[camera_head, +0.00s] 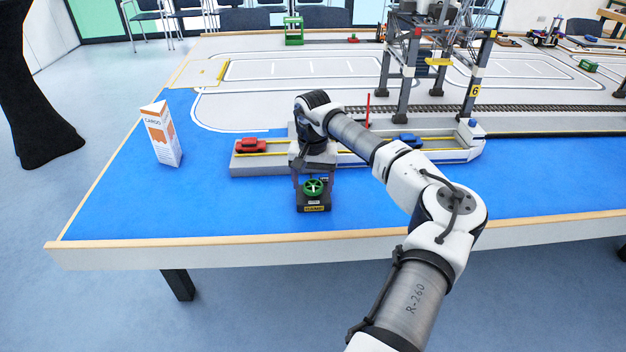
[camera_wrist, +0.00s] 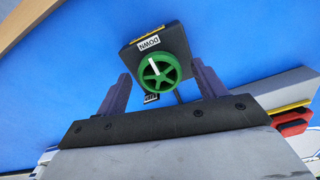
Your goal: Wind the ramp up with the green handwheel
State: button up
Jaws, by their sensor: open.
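The green handwheel (camera_head: 314,188) sits on a small dark box (camera_head: 314,207) with a yellow label, near the front of the blue table. In the wrist view the handwheel (camera_wrist: 172,78) shows spokes and a white mark, beside a label reading DOWN (camera_wrist: 149,42). A second label is partly hidden. My gripper (camera_head: 313,174) is above the box, pointing down. In the wrist view its open fingers (camera_wrist: 160,76) stand on either side of the wheel; I cannot tell whether they touch it. The long grey platform (camera_head: 262,167) with yellow lines lies behind; I cannot make out the ramp's tilt.
A red car (camera_head: 250,146) and a blue car (camera_head: 406,140) are on the platform. A white-and-orange carton (camera_head: 160,135) stands at left. A grey gantry crane (camera_head: 410,60) rises behind. The table's wooden front edge (camera_head: 230,240) is close. Blue surface right of the box is clear.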

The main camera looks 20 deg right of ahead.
jog(key=c, duration=1)
jog(key=shift+m, duration=0.3)
